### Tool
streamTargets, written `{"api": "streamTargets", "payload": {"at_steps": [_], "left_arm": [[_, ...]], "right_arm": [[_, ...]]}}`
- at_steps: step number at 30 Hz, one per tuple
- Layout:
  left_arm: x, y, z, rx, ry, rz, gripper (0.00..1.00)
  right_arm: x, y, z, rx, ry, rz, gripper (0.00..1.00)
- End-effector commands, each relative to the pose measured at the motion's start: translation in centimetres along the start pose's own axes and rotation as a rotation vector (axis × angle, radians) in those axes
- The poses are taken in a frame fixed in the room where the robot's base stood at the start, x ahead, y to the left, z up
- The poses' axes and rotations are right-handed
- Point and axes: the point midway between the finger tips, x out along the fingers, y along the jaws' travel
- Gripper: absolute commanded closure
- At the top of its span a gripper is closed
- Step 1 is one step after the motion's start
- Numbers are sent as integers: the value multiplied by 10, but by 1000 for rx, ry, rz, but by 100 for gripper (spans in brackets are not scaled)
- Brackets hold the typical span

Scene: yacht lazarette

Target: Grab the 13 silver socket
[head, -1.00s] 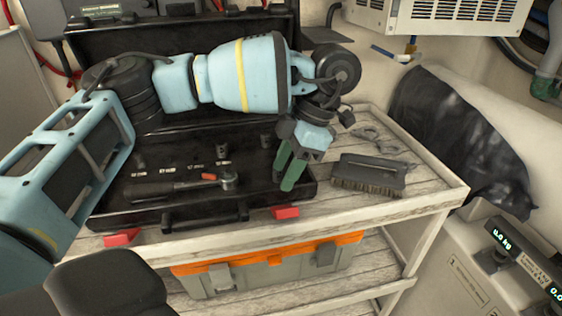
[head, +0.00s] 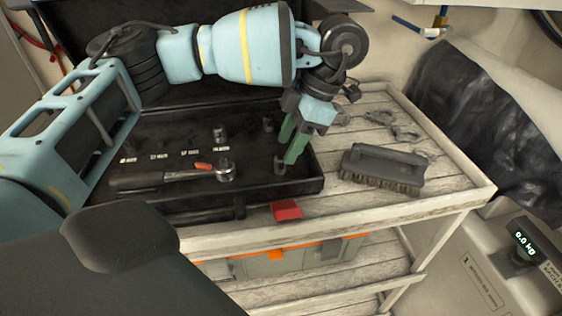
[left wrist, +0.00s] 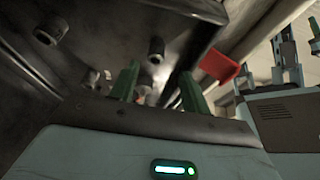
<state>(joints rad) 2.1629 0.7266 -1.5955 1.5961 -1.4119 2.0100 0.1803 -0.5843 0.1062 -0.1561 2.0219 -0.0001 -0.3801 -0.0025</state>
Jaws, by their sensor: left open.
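An open black socket case (head: 205,205) lies on the bench and holds several small sockets. One socket (head: 280,166) stands near its right end, just below my left gripper. Another socket (head: 268,124) stands behind it, and one (head: 219,133) is further left by a row of small white labels. The labels are too small to read, so I cannot tell which socket is the 13. My left gripper (head: 289,152) is open, with green fingers pointing down. The left wrist view shows a socket (left wrist: 157,48) beyond the fingers (left wrist: 160,72). My right gripper is not in view.
A black brush (head: 383,168) and metal shackles (head: 405,133) lie on the bench to the right. An orange-trimmed box (head: 300,252) sits below.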

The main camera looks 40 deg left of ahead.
Motion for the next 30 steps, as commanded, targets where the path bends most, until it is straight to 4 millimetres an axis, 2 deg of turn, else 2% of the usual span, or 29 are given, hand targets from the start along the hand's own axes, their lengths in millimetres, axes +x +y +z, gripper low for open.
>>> {"api": "streamTargets", "payload": {"at_steps": [8, 18, 25, 30], "left_arm": [[10, 2, 1, 0, 0, -2, 53], [52, 7, 2, -1, 1, -1, 53], [53, 7, 2, -1, -2, 1, 53], [53, 7, 2, -1, -1, 0, 74]], "right_arm": [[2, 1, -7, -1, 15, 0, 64], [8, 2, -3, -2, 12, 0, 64], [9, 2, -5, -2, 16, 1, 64], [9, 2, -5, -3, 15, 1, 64]]}}
